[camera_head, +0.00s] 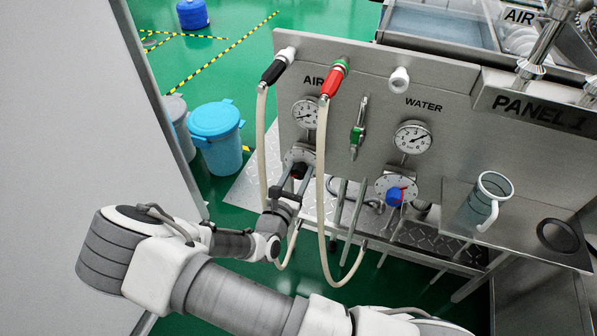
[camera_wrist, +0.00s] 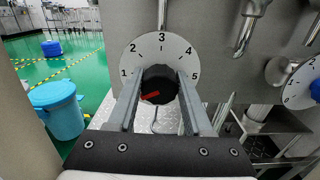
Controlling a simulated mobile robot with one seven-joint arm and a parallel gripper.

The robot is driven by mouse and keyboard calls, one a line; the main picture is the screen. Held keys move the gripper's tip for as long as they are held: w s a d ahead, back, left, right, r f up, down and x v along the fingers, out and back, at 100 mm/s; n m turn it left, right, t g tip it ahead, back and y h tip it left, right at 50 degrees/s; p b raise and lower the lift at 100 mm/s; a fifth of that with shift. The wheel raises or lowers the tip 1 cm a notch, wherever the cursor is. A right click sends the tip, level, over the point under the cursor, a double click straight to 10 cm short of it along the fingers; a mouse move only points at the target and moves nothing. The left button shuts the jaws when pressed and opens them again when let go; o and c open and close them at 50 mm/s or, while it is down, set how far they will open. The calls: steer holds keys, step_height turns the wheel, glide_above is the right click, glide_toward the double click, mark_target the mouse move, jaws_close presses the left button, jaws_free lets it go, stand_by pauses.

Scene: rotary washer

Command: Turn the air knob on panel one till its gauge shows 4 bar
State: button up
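The air knob (camera_wrist: 158,85) is black with a red mark, which points to the lower left, below the 1 on its white dial (camera_wrist: 160,49) numbered 1 to 5. My gripper (camera_wrist: 160,76) has one finger on each side of the knob, and both appear to touch it. In the head view my gripper (camera_head: 291,184) reaches the panel at this dial and partly hides the knob. The air gauge (camera_head: 306,114) above it has a dark needle pointing left; its exact value is too small to read.
A hose with a red handle (camera_head: 332,84) hangs close by my gripper, and one with a black handle (camera_head: 273,71) hangs to its left. The water gauge (camera_head: 412,137) and blue water knob (camera_head: 394,197) are to the right.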

jaws_close()
